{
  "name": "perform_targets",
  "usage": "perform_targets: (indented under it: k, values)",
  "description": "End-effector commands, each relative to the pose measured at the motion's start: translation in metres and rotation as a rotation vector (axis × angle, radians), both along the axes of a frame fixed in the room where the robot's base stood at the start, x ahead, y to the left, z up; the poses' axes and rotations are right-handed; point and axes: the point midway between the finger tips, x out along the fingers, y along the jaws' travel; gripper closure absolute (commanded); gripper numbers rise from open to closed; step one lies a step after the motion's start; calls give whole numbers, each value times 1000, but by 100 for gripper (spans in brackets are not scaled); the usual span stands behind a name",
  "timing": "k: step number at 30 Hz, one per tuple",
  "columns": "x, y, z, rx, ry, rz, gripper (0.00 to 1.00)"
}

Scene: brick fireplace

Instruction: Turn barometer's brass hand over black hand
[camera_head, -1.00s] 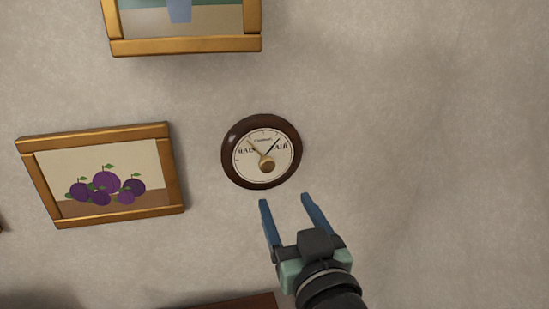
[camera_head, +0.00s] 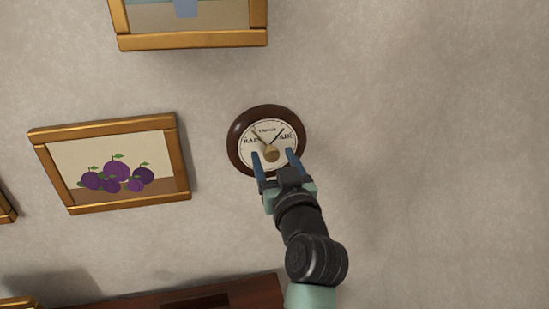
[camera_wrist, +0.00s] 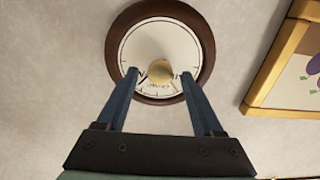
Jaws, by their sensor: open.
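The round barometer (camera_head: 236,137) hangs on the wall, with a dark brown rim and a cream dial. Its brass knob (camera_head: 271,153) sits at the dial's middle. The thin brass hand (camera_head: 259,138) points up and left, toward the RAIN side. The black hand (camera_head: 278,135) points up and right, toward FAIR. My gripper (camera_head: 272,155) is open, with its blue fingers over the lower dial, one on each side of the knob. In the wrist view the dial is upside down and the knob (camera_wrist: 160,71) lies between the fingertips, with gaps showing. The fingers cover parts of the dial.
A framed plum picture (camera_head: 115,172) hangs to the left. Another gold-framed picture (camera_head: 190,40) hangs above. A brown wooden ledge (camera_head: 130,306) is below. The wall to the right is bare.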

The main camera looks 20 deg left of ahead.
Motion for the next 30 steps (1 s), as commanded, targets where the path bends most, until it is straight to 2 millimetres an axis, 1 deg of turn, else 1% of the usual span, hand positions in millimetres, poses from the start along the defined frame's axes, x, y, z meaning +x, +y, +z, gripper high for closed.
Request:
perform_targets:
  k: [2,3,14,23,30]
  values:
    - [0,0,0,0,0,0,31]
    - [0,0,0,0,0,0,35]
    - [0,0,0,0,0,0,100]
    - [0,0,0,13,10,0,100]
    - [0,-1,0,93,64,0,100]
